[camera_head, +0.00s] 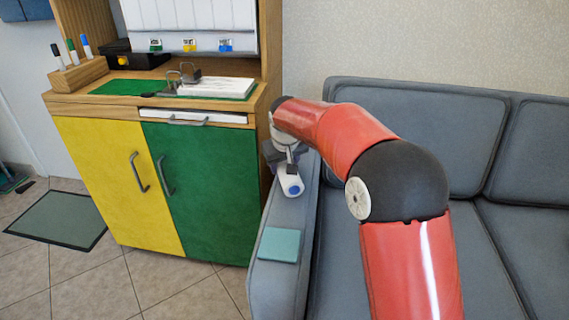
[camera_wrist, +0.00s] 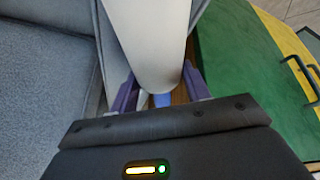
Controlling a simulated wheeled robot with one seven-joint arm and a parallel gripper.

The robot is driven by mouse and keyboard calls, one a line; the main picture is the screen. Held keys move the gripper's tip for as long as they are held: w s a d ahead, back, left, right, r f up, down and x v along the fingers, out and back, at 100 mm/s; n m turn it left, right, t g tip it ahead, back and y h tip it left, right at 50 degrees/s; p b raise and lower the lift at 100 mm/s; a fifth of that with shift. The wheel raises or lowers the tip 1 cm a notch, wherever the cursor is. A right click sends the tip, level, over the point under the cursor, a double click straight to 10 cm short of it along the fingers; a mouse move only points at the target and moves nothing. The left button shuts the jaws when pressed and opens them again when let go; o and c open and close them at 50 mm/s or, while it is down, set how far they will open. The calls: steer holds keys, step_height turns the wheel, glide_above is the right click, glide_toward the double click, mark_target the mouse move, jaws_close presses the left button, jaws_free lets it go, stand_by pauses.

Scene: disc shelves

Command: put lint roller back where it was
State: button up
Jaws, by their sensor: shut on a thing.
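The lint roller (camera_head: 291,185) is a white cylinder with a blue end, in my gripper above the sofa's left armrest. In the wrist view the white roller (camera_wrist: 155,45) fills the top middle, and a blue part shows between the fingers. My gripper (camera_head: 285,165) is shut on it, with purple-grey fingertips (camera_wrist: 158,92) on both sides in the wrist view. I cannot tell whether the roller touches the armrest.
The grey sofa (camera_head: 475,150) has a teal square (camera_head: 280,244) on its left armrest (camera_head: 268,285). A cabinet with yellow (camera_head: 110,180) and green (camera_head: 215,195) doors stands close on the left.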

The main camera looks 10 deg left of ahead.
steer(key=shift+f, duration=0.2)
steer(key=o, duration=0.9)
steer(key=shift+o, duration=0.2)
steer(key=shift+r, duration=0.1)
steer(key=v, duration=1.2)
steer(key=shift+r, duration=0.15)
